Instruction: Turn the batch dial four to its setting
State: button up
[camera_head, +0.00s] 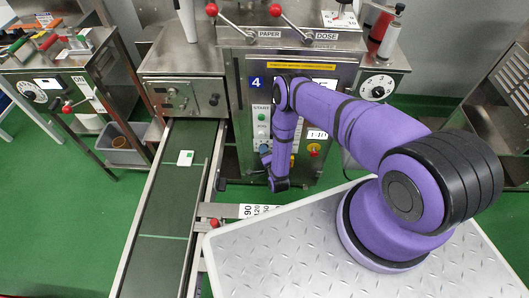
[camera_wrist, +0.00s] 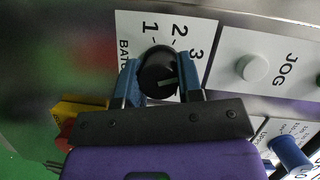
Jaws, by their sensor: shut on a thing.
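The batch dial is a black round knob (camera_wrist: 156,72) with a white pointer line, on a white plate (camera_wrist: 127,24) printed 1, 2 and 3 in the wrist view. The plate's name is partly covered. The pointer faces right in the picture, below the 3; any mark there is hidden by a finger. My gripper (camera_wrist: 160,74) is shut on the knob, one blue finger on each side. In the head view my arm hides the dial. It reaches the front of the machine (camera_head: 233,93) with the blue 4 sign (camera_head: 256,82).
A white JOG button (camera_wrist: 252,68) is right of the dial in the wrist view, with a blue knob (camera_wrist: 288,152) lower right. Levers marked PAPER (camera_head: 228,20) and DOSE stand above.

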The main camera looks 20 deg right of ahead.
jog(key=o, duration=0.9)
jog(key=shift+s, duration=0.15)
jog(key=s, duration=0.7)
jog(key=s+r, duration=0.1)
jog(key=s, duration=0.2)
jog(key=shift+s+a, duration=0.1)
jog(key=shift+s, duration=0.15)
